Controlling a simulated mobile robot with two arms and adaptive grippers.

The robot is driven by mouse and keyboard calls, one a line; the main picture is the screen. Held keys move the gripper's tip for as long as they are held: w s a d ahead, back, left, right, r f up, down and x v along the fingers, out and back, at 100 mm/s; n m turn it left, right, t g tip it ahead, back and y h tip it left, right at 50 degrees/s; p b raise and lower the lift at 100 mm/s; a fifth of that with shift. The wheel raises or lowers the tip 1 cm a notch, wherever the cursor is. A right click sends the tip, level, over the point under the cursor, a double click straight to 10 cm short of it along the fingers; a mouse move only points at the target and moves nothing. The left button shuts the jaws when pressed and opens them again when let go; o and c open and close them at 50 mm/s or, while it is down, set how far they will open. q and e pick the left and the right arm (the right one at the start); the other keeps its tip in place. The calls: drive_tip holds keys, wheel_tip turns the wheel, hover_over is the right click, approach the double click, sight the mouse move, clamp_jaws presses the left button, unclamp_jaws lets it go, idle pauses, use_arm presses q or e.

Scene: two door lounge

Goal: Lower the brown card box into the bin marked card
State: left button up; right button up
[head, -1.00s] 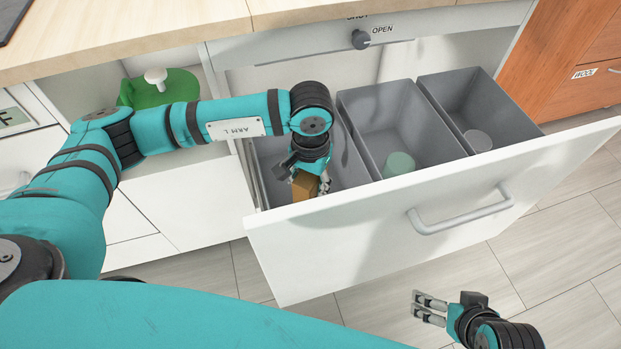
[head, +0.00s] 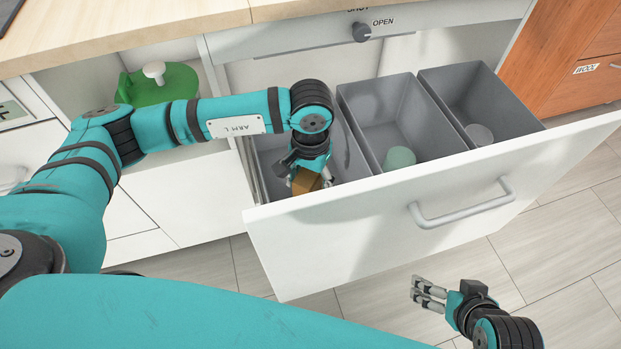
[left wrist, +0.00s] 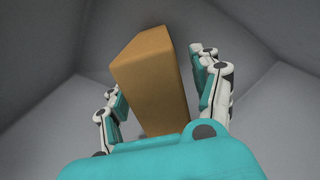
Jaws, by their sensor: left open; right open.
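The brown card box (head: 306,181) is inside the leftmost grey bin (head: 352,165) of the pulled-out drawer. It also shows in the left wrist view (left wrist: 155,75), tilted, with grey bin walls around it. My left gripper (head: 308,172) reaches down into that bin. In the left wrist view its fingers (left wrist: 160,95) are open, one on each side of the box, with a gap visible. The box's lower end is hidden behind my wrist. My right gripper (head: 428,294) is open and empty, in front of the drawer at lower right. No card marking is readable on the bin.
The middle bin (head: 402,120) holds a pale green item (head: 399,159); the right bin (head: 470,95) holds a grey item (head: 479,135). The drawer front (head: 380,215) has a handle (head: 465,210). A knob (head: 362,32) sits by OPEN. A green object (head: 160,85) stands on the left shelf.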

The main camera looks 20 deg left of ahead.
use_arm(q)
wheel_tip(320, 180, up, 12)
drive_tip(key=shift+f, duration=0.15)
drive_tip(key=shift+r, duration=0.45)
use_arm(e)
drive_tip(key=shift+s+d+g+p, duration=0.7)
drive_tip(key=shift+s+g, duration=0.6)
drive_tip(key=shift+s, duration=1.05)
use_arm(q)
wheel_tip(320, 180, up, 14)
drive_tip(key=s+d+p, duration=0.1)
drive_tip(key=p, duration=0.4)
drive_tip(key=shift+s+r+p, duration=0.2)
drive_tip(key=shift+s+p, duration=0.1)
drive_tip(key=shift+p, duration=0.1)
use_arm(e)
wheel_tip(320, 180, down, 14)
drive_tip(key=g, duration=0.1)
drive_tip(key=shift+w+a+r+h, duration=0.2)
drive_tip(key=shift+w+h, duration=0.1)
drive_tip(key=shift+w, duration=0.1)
